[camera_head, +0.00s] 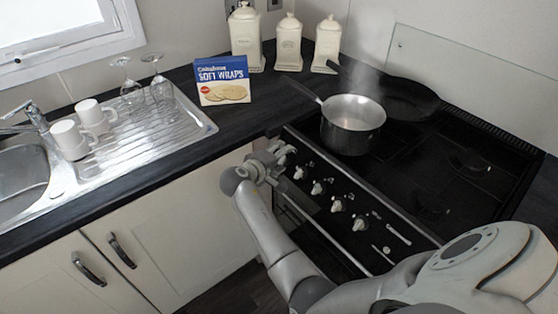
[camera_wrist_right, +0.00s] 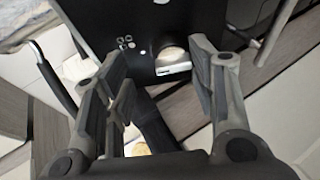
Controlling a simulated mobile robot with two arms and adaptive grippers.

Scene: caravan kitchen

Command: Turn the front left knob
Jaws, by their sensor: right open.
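The stove's front panel carries a row of several pale knobs. The leftmost knob (camera_head: 283,158) is partly hidden by my right gripper (camera_head: 270,161), which is right beside it. In the right wrist view a pale knob (camera_wrist_right: 172,60) on the black panel (camera_wrist_right: 135,25) lies between the open fingers of my right gripper (camera_wrist_right: 160,68). I see a gap between the fingers and the knob; whether any finger touches it is hard to tell. Other knobs, such as the second (camera_head: 298,173) and third (camera_head: 317,187), sit further right along the panel. My left gripper is not in view.
A steaming pot (camera_head: 353,122) stands on the hob's front left, its handle pointing back left. A black frying pan (camera_head: 405,98) sits behind it. An oven handle bar (camera_head: 325,238) runs below the knobs. A soft wraps box (camera_head: 222,82) stands on the counter left of the stove.

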